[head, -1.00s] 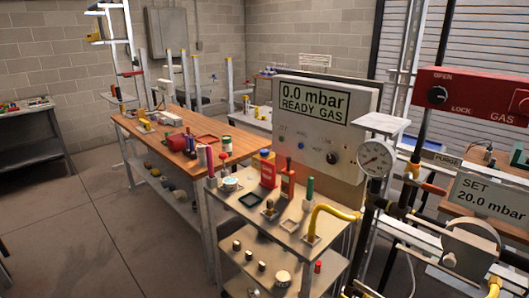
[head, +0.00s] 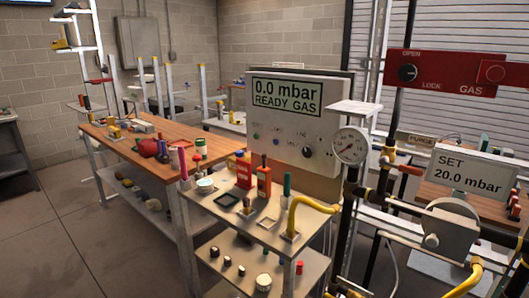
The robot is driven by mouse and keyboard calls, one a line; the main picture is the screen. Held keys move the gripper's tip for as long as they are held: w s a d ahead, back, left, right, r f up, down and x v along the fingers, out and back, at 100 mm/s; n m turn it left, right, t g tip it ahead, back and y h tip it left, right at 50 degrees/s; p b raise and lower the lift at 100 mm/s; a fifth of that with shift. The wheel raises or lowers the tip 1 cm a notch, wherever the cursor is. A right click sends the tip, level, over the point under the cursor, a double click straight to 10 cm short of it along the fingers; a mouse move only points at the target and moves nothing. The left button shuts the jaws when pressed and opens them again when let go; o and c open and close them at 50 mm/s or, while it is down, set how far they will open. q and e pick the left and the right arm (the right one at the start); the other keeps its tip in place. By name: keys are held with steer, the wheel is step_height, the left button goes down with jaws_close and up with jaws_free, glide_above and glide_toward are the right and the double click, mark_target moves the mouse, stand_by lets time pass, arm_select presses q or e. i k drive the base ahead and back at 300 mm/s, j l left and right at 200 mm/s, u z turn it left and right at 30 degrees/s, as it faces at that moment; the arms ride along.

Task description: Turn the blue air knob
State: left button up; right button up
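A white control panel (head: 330,120) stands behind the small bench, and its screen (head: 287,97) reads "0.0 mbar READY GAS". Neither of my grippers is in view.
A small bench (head: 262,225) with bottles, tools and a yellow hose (head: 301,205) stands in front of the panel. A pressure gauge (head: 350,146), pipes, a red gas panel (head: 440,75) and a "SET 20.0 mbar" sign (head: 470,170) are at right. The floor (head: 70,235) at left is clear.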

mark_target(239, 153)
steer(key=i+j+z, duration=0.1)
steer(key=z, duration=0.3)
steer(key=i+j+z, duration=0.1)
steer(key=j+z, duration=0.2)
steer(key=z, duration=0.15)
steer(key=j+z, duration=0.2)
steer(key=z, duration=0.2)
steer(key=i+j+z, duration=0.1)
steer(key=j+z, duration=0.15)
steer(key=z, duration=0.2)
steer(key=j+z, duration=0.15)
steer(key=j, duration=0.3)
steer(key=k+j+z, duration=0.15)
steer(key=j, duration=0.3)
steer(key=j+z, duration=0.15)
steer(key=j, duration=0.3)
steer(key=k+j+z, duration=0.15)
steer(key=j, duration=0.25)
steer(key=k+j+z, duration=0.15)
steer(key=j, duration=0.3)
steer(key=i, duration=0.05)
